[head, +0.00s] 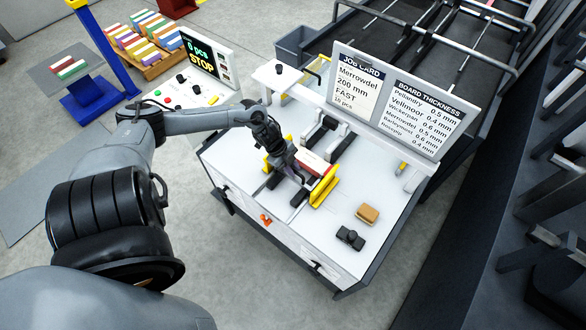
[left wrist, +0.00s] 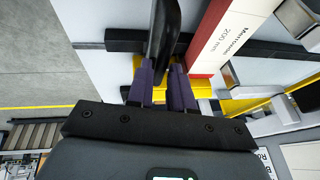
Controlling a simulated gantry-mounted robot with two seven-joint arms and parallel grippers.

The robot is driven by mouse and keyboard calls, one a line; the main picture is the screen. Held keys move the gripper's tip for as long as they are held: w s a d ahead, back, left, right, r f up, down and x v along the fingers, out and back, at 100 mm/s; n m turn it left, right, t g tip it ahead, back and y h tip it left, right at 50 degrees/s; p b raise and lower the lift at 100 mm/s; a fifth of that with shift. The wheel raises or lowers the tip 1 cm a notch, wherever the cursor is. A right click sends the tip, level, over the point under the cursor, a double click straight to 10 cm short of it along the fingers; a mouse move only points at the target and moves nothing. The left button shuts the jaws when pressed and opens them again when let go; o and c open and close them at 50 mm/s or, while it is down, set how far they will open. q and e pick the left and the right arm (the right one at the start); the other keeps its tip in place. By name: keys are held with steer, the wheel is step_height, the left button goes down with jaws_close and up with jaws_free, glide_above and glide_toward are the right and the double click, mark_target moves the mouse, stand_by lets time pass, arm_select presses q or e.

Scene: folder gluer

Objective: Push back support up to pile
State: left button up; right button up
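The pile (head: 312,163) is a stack of white boards with a red side, lying between yellow guides on the white machine table. In the left wrist view the pile (left wrist: 226,40) shows its label, "Merrowdel 200 mm", right of my fingers. My left gripper (head: 290,172) is low over the table beside the pile. In the left wrist view a dark upright piece (left wrist: 163,30), which looks like the back support, runs between the purple fingers of my left gripper (left wrist: 162,85), which appear closed on it. Its foot is hidden. A narrow gap shows between it and the pile.
A yellow guide (head: 326,187) stands right of the pile. A sponge-like brown block (head: 367,214) and a black device (head: 350,237) lie at the table's front right. A job card board (head: 400,100) stands behind.

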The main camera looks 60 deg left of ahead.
arm_select(q)
steer(key=shift+o, duration=1.4)
steer(key=p+v, duration=0.4)
steer(key=v, duration=0.6)
steer(key=shift+s+r, duration=0.25)
steer(key=shift+r, duration=0.1)
